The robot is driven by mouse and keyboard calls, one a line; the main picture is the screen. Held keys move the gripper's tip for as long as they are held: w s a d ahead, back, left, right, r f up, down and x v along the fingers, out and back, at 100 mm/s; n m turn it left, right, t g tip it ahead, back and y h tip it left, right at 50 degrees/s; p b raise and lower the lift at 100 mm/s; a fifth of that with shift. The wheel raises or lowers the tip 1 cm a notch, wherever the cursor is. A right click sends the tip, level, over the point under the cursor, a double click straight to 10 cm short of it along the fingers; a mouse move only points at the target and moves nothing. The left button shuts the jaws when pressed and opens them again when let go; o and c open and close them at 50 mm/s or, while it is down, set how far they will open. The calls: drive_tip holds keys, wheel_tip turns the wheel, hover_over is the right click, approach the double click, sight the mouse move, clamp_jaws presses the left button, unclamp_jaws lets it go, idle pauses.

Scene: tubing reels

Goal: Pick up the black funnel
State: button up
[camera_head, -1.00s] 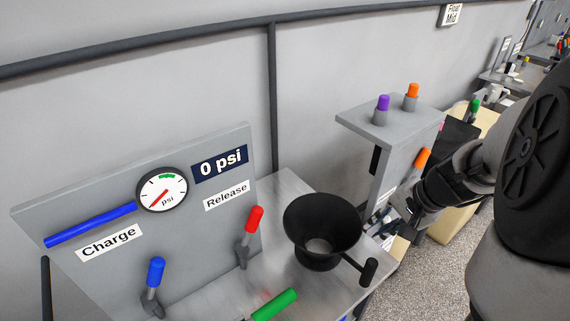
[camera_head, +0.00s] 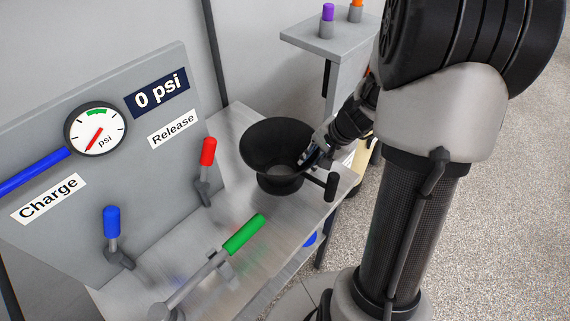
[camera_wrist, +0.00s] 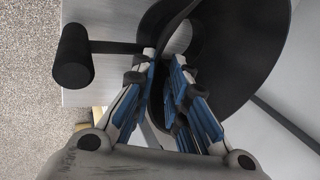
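The black funnel (camera_head: 262,146) stands upright on the metal bench, with its side handle (camera_head: 331,186) pointing to the lower right. In the wrist view the funnel (camera_wrist: 246,62) fills the top and right, and its handle (camera_wrist: 73,57) is at the left. My gripper (camera_head: 307,154) is at the funnel's right rim, pointing down. In the wrist view my gripper (camera_wrist: 166,62) has its blue-padded fingers parted, with the dark rim running between them. I see no clear pinch on the rim.
A red-capped lever (camera_head: 207,158), a green-handled lever (camera_head: 243,236) and a blue-capped lever (camera_head: 112,226) stand left of and in front of the funnel. A gauge panel (camera_head: 160,125) rises at the left. A grey stand (camera_head: 322,45) with coloured caps is behind.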

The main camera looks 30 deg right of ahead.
drive_tip(key=b+x, duration=0.1)
drive_tip(key=x, duration=0.2)
drive_tip(key=shift+f, duration=0.35)
drive_tip(key=shift+r, duration=0.1)
drive_tip(key=shift+c, duration=0.5)
clamp_jaws()
drive_tip(key=shift+d+r, duration=0.1)
drive_tip(key=shift+r, duration=0.05)
